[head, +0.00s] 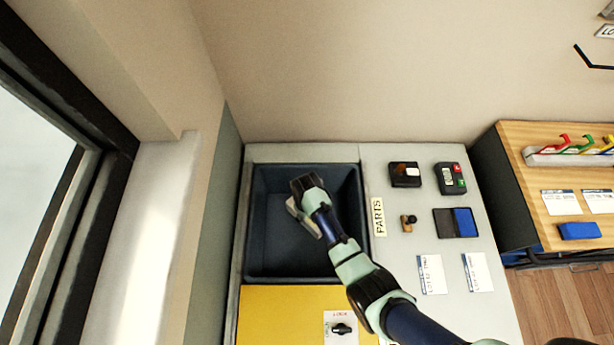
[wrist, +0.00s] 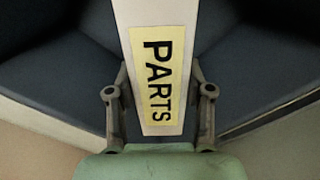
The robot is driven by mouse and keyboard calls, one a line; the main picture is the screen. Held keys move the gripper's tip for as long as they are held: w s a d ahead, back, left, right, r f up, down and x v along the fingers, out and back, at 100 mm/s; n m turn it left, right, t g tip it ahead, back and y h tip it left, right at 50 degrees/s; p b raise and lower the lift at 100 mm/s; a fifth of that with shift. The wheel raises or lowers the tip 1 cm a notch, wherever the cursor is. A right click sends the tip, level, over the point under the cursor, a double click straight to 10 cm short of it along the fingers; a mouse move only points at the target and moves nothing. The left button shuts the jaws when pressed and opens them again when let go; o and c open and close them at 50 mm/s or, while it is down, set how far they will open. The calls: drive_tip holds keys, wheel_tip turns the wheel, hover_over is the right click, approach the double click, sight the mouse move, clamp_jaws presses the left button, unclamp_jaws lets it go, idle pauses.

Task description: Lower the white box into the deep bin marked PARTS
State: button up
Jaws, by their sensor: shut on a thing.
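The white box (head: 301,216) is held in my gripper (head: 302,198) over the deep dark blue bin (head: 261,255). The arm partly covers the box in the head view. In the wrist view the white box (wrist: 155,14) lies between the two fingers of my gripper (wrist: 159,108) and carries a yellow label reading PARTS. Dark blue bin walls show on both sides of it. A yellow PARTS sign (head: 378,217) lies on the bench just right of the bin. I cannot tell whether the box touches the bin floor.
A yellow panel (head: 275,315) with a dark knob (head: 341,328) is in front of the bin. Small devices, a stamp (head: 408,222), a blue pad (head: 465,222) and paper cards stand or lie on the bench to the right. A wall rises close on the left.

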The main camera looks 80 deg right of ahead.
wheel_tip(320, 180, down, 22)
drive_tip(key=b, duration=2)
drive_tip(key=shift+f, duration=0.2)
drive_tip(key=o, duration=1.5)
wheel_tip(320, 180, up, 12)
drive_tip(key=shift+r, duration=0.1)
